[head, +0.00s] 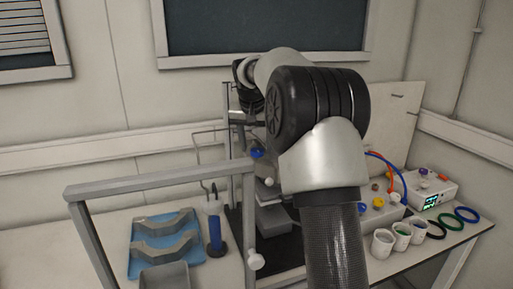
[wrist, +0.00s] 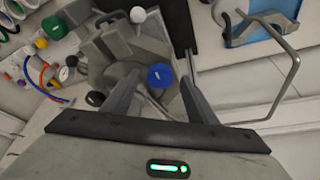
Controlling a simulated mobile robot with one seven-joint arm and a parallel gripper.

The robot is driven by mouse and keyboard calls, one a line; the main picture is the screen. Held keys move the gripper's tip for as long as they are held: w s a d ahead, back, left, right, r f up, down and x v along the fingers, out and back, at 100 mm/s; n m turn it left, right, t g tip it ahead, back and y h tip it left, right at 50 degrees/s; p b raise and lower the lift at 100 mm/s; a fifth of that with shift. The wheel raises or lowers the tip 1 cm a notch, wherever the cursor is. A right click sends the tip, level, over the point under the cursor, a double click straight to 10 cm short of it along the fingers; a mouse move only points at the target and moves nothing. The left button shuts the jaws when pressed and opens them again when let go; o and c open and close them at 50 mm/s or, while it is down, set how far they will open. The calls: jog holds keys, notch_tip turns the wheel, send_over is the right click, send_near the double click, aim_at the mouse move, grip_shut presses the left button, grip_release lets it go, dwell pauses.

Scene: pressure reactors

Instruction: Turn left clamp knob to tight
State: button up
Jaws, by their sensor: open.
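A round blue knob (wrist: 160,75) with a small light mark on top shows on the grey metal reactor assembly (wrist: 110,50) in the wrist view. It also shows in the head view (head: 257,153), left of my arm. My gripper (wrist: 160,79) is open, with one finger on each side of the blue knob in the picture. I cannot tell whether the fingers touch it or are still above it. No label marks which knob is the left clamp knob. My arm hides much of the reactor in the head view.
A grey frame (head: 160,182) stands in front, with a white knob (head: 255,262) on its post. A blue tray (head: 138,262) with grey parts lies at left. White cups (head: 382,243), coloured rings (head: 466,214) and a control box (head: 425,188) stand at right.

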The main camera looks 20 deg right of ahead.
jog(key=shift+w+d+f, duration=0.1)
jog(key=shift+w+f, duration=0.05)
jog(key=shift+f, duration=0.3)
jog(key=shift+c, duration=0.3)
jog(key=c, duration=1)
